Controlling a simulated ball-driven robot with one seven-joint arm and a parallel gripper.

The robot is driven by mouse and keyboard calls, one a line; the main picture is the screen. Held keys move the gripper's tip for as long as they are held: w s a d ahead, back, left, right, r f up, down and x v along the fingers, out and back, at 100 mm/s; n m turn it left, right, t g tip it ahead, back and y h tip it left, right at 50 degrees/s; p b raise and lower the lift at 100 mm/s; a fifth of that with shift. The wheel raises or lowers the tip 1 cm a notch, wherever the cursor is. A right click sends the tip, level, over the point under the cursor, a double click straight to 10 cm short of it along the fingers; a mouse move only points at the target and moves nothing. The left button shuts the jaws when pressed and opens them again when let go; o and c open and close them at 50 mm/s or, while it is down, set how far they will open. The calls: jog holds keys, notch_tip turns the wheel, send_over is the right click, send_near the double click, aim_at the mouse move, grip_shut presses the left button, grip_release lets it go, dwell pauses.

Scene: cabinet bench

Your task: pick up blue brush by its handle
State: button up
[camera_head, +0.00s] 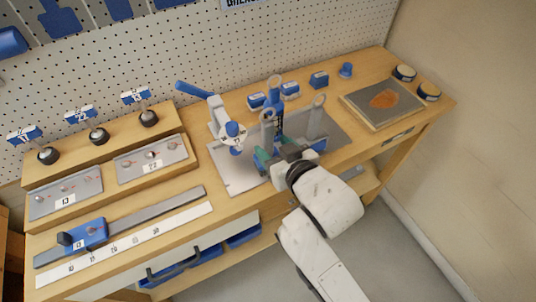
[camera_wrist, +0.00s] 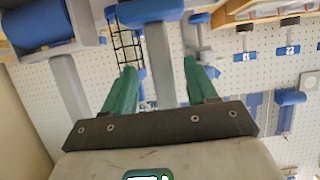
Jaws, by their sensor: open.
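My gripper (camera_head: 287,148) is open, low over the front of a grey metal plate in the middle of the bench. Its green fingers also show in the wrist view (camera_wrist: 160,68), with a grey upright bar (camera_wrist: 162,58) seen between them. I cannot tell whether that bar is touching or only beyond them. No item can be surely picked out as the blue brush. A small blue item (camera_head: 345,70) stands toward the back right, its shape too small to tell. Several blue blocks (camera_head: 290,88) sit along the back edge.
Grey round-topped posts (camera_head: 318,101) and a blue upright (camera_head: 275,85) stand close to my gripper. A blue-levered stand (camera_head: 215,105) is to the left. Pegboard is behind.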

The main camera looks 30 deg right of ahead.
aim_at(270, 144)
jog(key=shift+p+x, duration=0.45)
jog(key=shift+x, duration=2.15)
jog(key=shift+r, duration=0.1)
grip_shut()
